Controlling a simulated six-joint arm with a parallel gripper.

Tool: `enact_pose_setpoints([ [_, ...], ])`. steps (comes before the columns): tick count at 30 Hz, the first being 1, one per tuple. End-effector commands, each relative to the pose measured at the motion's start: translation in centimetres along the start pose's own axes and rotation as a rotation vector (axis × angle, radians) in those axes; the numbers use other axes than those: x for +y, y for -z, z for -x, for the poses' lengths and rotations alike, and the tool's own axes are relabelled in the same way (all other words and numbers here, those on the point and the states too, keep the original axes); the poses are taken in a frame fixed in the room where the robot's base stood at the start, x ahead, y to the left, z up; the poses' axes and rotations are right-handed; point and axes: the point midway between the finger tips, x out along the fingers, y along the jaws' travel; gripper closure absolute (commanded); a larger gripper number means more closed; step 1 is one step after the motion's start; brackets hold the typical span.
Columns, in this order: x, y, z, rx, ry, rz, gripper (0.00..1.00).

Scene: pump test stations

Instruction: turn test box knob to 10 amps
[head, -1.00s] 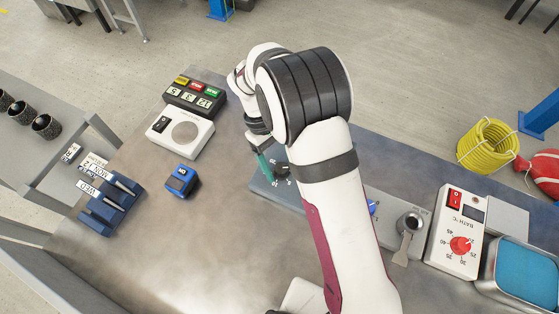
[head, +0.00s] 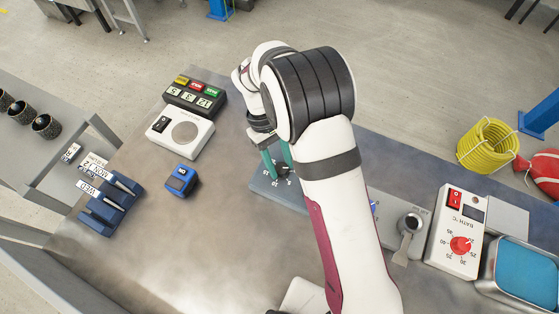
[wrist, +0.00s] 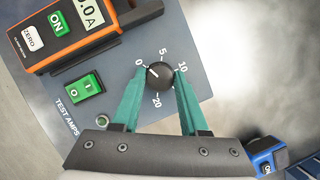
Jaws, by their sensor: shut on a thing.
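The black test box knob (wrist: 159,77) sits on the grey-blue test box panel (wrist: 190,50) in the wrist view. Numbers 0, 5, 10 and 20 are printed around it. Its white mark points up-left, toward 0. My gripper (wrist: 161,75) has its teal fingers on opposite sides of the knob and is shut on it. In the head view my gripper (head: 277,162) is over the test box (head: 262,188), and my arm hides part of the box.
On the panel are an orange meter (wrist: 30,48) whose display is partly cut off, a green rocker switch (wrist: 85,88) and a TEST AMPS label. A bath control (head: 455,235) stands right.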

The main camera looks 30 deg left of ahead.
Motion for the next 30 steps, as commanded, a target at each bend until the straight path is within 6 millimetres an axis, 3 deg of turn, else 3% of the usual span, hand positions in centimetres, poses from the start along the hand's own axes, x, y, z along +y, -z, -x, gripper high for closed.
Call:
enact_pose_setpoints([
  [30, 0.54, -0.28, -0.07, 0.000, 0.360, -0.867, 1.00],
])
